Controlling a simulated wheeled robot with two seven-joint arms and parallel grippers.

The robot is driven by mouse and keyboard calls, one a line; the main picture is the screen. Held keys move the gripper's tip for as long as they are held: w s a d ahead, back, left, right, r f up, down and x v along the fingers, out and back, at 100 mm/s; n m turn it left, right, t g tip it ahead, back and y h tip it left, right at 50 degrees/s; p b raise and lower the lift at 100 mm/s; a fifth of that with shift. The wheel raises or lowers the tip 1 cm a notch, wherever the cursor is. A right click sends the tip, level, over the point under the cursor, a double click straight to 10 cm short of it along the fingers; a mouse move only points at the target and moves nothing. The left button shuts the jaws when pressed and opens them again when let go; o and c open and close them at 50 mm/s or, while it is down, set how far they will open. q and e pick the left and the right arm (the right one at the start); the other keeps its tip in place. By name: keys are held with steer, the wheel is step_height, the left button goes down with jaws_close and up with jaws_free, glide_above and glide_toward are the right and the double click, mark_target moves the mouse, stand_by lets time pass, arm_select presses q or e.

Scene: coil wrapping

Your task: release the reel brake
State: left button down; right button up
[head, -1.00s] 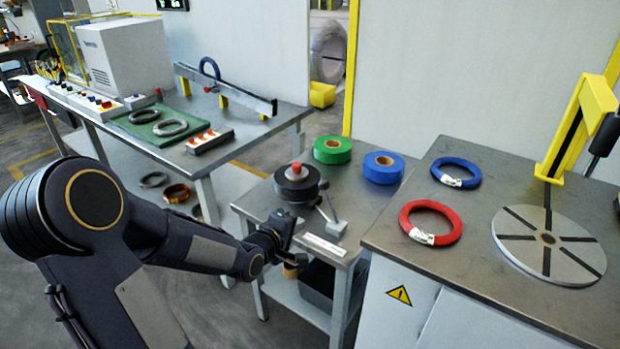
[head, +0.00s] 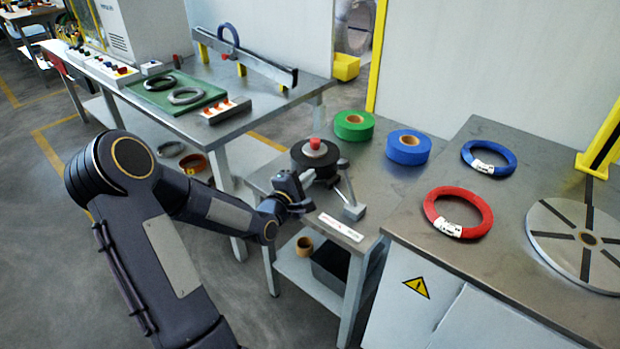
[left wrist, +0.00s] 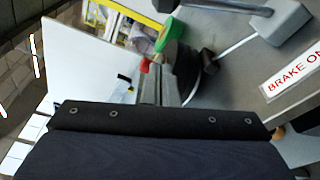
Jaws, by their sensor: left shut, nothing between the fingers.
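The reel brake lever (head: 346,190) stands on a small grey block at the front of the low bench, right of the black reel (head: 316,158) with its red knob. A white label (head: 341,227) lies in front of it; in the left wrist view the label (left wrist: 292,80) reads "BRAKE ON", with the grey block (left wrist: 285,22) beside it. My left gripper (head: 303,188) is shut and empty, just left of the lever and in front of the reel. I cannot tell whether it touches either. My right gripper is not in view.
Green tape (head: 354,125) and blue tape (head: 408,147) rolls lie behind the reel. The higher worktop (head: 410,240) at right carries a red coil (head: 458,212), a blue coil (head: 489,158) and a round turntable (head: 560,240). A dark bin (head: 330,262) sits on the shelf below.

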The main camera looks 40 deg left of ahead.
mark_target(350, 183)
arm_select(q)
steer(key=w, duration=0.8)
steer(key=s+d, duration=0.1)
steer(key=d+r+p, duration=0.1)
steer(key=d, duration=0.1)
steer(key=shift+s, duration=0.4)
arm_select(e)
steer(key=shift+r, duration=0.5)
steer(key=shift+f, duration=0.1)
